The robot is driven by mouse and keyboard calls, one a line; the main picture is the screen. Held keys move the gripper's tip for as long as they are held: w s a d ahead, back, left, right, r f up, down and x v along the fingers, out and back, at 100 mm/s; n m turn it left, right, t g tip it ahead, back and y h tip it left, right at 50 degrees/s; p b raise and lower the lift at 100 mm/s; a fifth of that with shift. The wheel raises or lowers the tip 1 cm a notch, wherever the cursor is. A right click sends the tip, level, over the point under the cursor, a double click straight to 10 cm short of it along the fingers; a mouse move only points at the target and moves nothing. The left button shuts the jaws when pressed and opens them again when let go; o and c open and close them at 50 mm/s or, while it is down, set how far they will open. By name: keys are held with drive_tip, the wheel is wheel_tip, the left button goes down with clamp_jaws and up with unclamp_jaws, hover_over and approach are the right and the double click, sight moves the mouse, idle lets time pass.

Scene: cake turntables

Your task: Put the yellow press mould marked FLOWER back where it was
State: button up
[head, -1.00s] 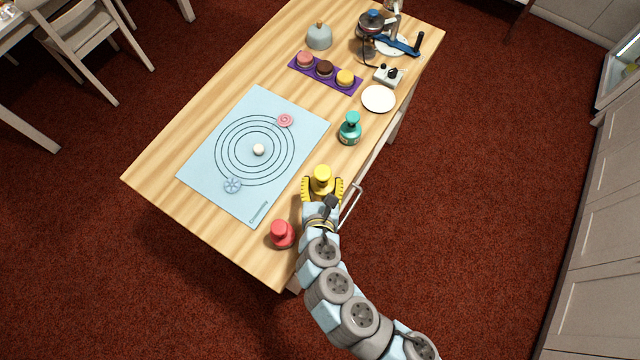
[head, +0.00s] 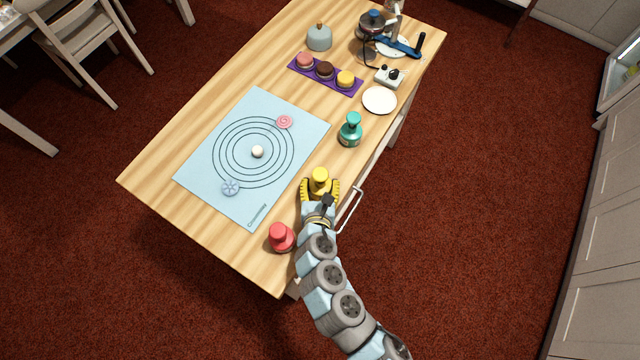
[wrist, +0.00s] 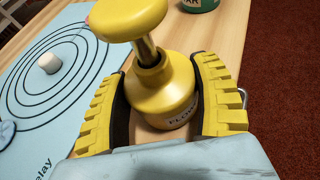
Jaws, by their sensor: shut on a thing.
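The yellow press mould (head: 320,178) stands upright near the table's right edge, between the red and green moulds. In the wrist view the yellow mould (wrist: 160,88) shows its round knob, its stem and a pale band with the lettering FLOWER partly visible. My gripper (head: 320,187) is shut on it, with one yellow ribbed finger on each side of its body. The gripper also shows in the wrist view (wrist: 165,105). The mould's base is partly hidden by the fingers and wrist, so I cannot tell whether it touches the table.
A red mould (head: 281,238) stands near the front corner and a green mould (head: 350,131) farther back. A white plate (head: 379,101) and purple tray (head: 326,75) lie beyond.

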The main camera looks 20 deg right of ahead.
drive_tip(key=o, duration=1.3)
drive_tip(key=shift+c, duration=0.2)
drive_tip(key=shift+s+a+r, duration=0.15)
drive_tip(key=shift+s+r, duration=0.1)
drive_tip(key=shift+s, duration=0.05)
drive_tip(key=p+v, duration=0.1)
drive_tip(key=v, duration=1)
drive_tip(key=shift+s+r, duration=0.1)
